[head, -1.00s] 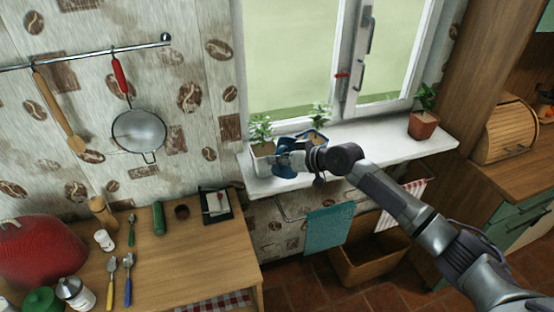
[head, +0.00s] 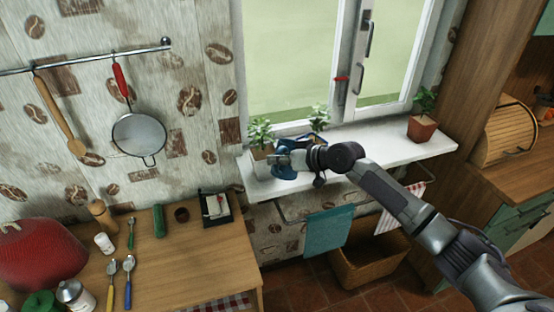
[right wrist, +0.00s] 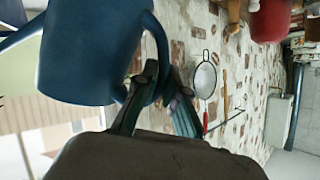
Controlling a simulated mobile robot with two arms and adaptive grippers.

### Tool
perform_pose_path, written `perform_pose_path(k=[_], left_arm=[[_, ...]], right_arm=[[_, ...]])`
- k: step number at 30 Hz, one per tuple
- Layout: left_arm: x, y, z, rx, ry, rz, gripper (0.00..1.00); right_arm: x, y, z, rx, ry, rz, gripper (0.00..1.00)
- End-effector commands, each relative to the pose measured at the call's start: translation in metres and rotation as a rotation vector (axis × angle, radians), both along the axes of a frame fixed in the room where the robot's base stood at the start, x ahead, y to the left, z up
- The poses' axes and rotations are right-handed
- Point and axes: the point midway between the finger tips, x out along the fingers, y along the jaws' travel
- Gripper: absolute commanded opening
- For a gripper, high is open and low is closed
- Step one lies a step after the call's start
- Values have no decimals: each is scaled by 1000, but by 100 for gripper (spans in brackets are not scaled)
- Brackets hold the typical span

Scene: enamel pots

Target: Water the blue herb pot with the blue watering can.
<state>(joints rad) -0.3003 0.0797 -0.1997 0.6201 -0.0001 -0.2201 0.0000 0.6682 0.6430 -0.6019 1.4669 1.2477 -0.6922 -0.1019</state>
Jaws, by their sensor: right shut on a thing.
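The blue watering can (head: 286,172) is at the left part of the windowsill, in my right gripper (head: 298,158). In the right wrist view the can (right wrist: 92,50) fills the upper left, and the fingers of my right gripper (right wrist: 160,88) close on its handle. A leafy herb (head: 318,117) stands behind the can. Its pot is mostly hidden by the can and gripper, so I cannot be sure of its colour. I cannot make out any water. My left gripper is out of view.
A potted herb (head: 261,133) in a pale pot (head: 260,163) stands close left of the can. A plant in a terracotta pot (head: 422,128) stands at the right of the white sill (head: 385,147). Between them the sill is clear. The window handle (head: 369,40) is above.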

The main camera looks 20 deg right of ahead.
Motion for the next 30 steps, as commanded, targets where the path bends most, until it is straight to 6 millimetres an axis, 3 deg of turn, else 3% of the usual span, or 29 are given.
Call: perform_pose_path(k=[24,30], left_arm=[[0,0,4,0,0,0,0],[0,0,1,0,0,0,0]], right_arm=[[2,-1,10,30,22,-1,0],[-10,8,7,25,18,26,0]])
